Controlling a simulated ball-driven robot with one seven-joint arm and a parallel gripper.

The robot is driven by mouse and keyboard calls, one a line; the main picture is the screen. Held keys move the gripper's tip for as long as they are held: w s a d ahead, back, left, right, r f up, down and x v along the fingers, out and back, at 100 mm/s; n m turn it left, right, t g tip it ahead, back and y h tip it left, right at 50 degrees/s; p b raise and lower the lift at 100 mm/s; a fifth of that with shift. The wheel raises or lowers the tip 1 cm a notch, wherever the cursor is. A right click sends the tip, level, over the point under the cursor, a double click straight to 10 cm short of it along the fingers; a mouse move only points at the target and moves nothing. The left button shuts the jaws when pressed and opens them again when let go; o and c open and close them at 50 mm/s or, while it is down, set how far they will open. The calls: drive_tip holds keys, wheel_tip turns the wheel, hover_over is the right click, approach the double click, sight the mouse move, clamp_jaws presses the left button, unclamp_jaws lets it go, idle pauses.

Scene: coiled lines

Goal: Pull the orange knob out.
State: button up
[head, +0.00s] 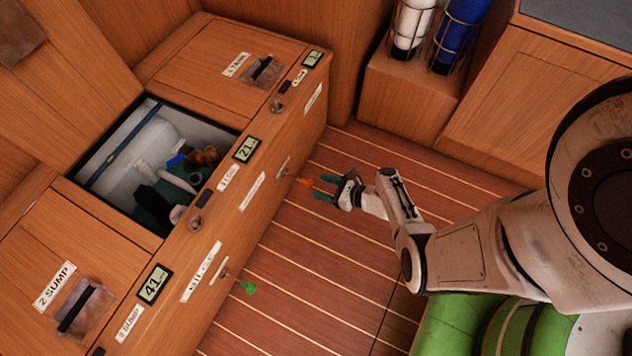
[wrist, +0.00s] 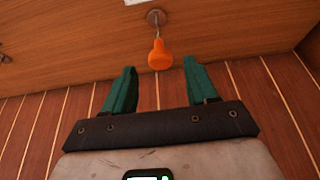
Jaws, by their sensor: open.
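The orange knob (head: 305,182) sticks out from the front of the wooden locker on a short, thin stem. In the wrist view the knob (wrist: 159,55) hangs from a round metal fitting (wrist: 156,17) on the wood panel. My gripper (head: 327,187) is open, with its two green fingers pointing at the knob. In the wrist view the gripper (wrist: 160,72) has one finger on each side of the knob's line, and the knob lies just past the fingertips, between their directions. The fingers do not appear to touch it.
A green knob (head: 247,287) sticks out of the same locker front (head: 262,215), lower left. An open hatch (head: 150,165) above holds several items. Caged white (head: 411,28) and blue (head: 459,35) cylinders stand at the back. The plank floor (head: 330,260) is clear around my gripper.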

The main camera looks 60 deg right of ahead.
drive_tip(key=p+v, duration=0.2)
drive_tip(key=v, duration=0.5)
drive_tip(key=shift+w, duration=0.1)
idle(0.4)
